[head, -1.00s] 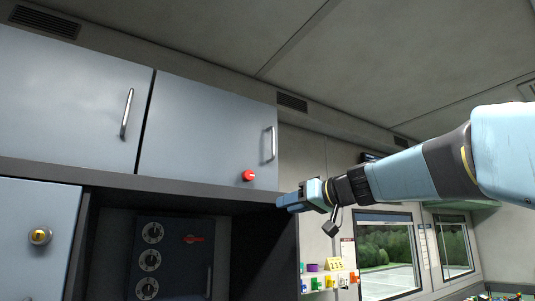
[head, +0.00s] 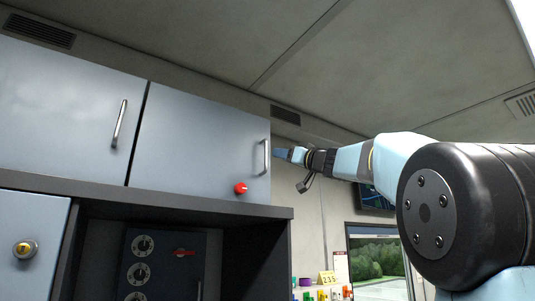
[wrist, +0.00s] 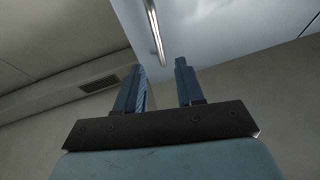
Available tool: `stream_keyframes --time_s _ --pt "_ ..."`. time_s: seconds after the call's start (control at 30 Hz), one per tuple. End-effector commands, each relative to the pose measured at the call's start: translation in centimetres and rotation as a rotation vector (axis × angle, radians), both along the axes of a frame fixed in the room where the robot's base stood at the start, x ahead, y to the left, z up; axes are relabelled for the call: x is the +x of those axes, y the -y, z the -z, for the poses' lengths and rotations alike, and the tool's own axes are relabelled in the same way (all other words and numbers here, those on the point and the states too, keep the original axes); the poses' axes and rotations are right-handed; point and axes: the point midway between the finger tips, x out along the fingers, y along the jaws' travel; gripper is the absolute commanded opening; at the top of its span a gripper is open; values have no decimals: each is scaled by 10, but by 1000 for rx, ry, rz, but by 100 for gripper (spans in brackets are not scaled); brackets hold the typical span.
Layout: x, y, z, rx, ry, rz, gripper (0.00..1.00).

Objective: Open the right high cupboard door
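The right high cupboard door (head: 195,140) is a shut grey-blue panel with a vertical metal handle (head: 265,157) near its right edge and a red knob (head: 240,188) near its lower right. My gripper (head: 280,153) is just right of the handle in the head view, at about its height. In the wrist view my gripper (wrist: 160,75) has its two blue fingers apart with nothing between them. The handle (wrist: 155,30) shows there beyond the fingertips, in line with the gap. I cannot tell whether a finger touches it.
The left high cupboard door (head: 65,105) is shut, with its own handle (head: 119,123). A dark shelf edge (head: 150,196) runs below both doors. A wall screen (head: 375,197) and a window (head: 377,255) are at the right. The ceiling is above.

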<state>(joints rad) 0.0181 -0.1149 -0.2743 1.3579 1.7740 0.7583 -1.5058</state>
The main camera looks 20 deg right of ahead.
Motion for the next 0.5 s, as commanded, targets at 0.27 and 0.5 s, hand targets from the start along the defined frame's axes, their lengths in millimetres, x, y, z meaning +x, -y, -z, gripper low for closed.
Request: stream_keyframes --time_s 0.27,0.5 --pt "38 -22 -17 -2 0 -1 38" --pt "56 -32 -27 -1 0 0 38"
